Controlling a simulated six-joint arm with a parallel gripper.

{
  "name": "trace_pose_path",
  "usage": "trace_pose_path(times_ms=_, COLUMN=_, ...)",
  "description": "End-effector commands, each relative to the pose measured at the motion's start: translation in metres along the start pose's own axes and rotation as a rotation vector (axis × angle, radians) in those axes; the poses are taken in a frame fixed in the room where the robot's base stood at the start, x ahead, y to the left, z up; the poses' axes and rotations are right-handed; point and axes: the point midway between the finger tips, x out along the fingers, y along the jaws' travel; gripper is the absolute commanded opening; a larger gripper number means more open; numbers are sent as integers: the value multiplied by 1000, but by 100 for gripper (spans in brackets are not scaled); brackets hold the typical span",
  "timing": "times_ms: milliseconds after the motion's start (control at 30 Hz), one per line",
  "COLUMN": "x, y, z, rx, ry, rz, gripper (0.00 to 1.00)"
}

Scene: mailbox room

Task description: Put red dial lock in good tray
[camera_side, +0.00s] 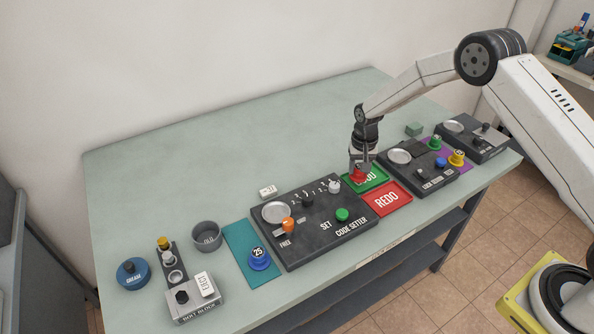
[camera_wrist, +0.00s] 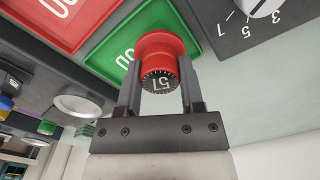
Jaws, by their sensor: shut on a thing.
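In the wrist view, the lock is in front of the green tray (camera_wrist: 122,52). I cannot tell whether the lock touches the tray floor.
The red REDO tray (camera_side: 388,200) lies just in front of the green tray. The code setter (camera_side: 318,245) stands to its left and another dark device (camera_side: 420,180) to its right. A blue lock (camera_side: 259,260) stands on a teal mat (camera_side: 238,240). The table's back left is clear.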

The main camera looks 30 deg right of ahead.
Motion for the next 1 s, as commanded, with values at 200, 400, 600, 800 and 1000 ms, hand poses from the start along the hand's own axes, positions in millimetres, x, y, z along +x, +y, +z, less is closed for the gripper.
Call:
trace_pose_path(times_ms=200, x=0, y=0, z=0, rx=0, ry=1, rz=0, gripper=0)
trace_pose_path(times_ms=400, x=0, y=0, z=0, rx=0, ry=0, rz=0, gripper=0)
trace_pose_path(times_ms=600, x=0, y=0, z=0, rx=0, ry=0, rz=0, gripper=0)
trace_pose_path(times_ms=800, x=4, y=0, z=0, rx=0, ry=0, rz=0, gripper=0)
trace_pose_path(times_ms=1000, x=8, y=0, z=0, rx=0, ry=0, rz=0, gripper=0)
